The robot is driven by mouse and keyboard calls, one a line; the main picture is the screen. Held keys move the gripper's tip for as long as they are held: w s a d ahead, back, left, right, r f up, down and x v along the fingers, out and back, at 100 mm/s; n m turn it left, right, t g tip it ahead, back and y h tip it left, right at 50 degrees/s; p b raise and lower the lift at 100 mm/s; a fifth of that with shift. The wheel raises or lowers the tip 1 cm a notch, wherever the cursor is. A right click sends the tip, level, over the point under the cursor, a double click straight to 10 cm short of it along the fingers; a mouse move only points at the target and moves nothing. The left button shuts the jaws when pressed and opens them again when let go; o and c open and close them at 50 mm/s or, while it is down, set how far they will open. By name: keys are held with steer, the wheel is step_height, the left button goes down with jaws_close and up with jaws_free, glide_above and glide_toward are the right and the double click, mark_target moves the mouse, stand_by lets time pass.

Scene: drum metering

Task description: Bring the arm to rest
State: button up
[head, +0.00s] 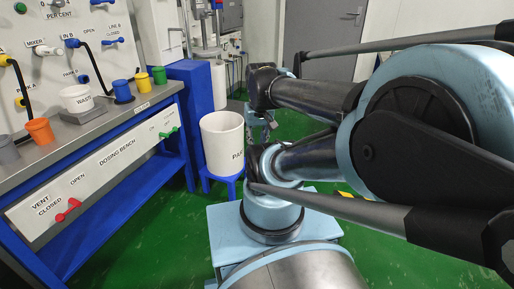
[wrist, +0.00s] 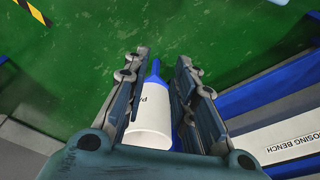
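My arm reaches out over the floor on the right side of the head view, with its elbow large in front of the camera. My gripper (wrist: 162,58) points down in the wrist view, its two fingers apart with nothing held between them. In the head view my gripper (head: 265,130) is small and partly hidden behind my own arm. A white bin (head: 222,145) with partly hidden lettering stands on a blue stand (head: 221,184), left of my gripper. The bin also shows between the fingers in the wrist view (wrist: 150,123), farther away and not touched.
The dosing bench (head: 95,178) runs along the left, with a red handle (head: 68,209), a green handle (head: 168,132), a white cup (head: 77,98) and several coloured cups. A grey door (head: 322,75) is at the back. Green floor (wrist: 215,28) lies open below my gripper.

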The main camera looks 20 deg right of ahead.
steer(key=shift+s+a+f, duration=0.1)
steer(key=shift+s+f, duration=0.6)
steer(key=shift+s, duration=0.1)
steer(key=shift+w+f, duration=0.2)
steer(key=shift+w, duration=0.25)
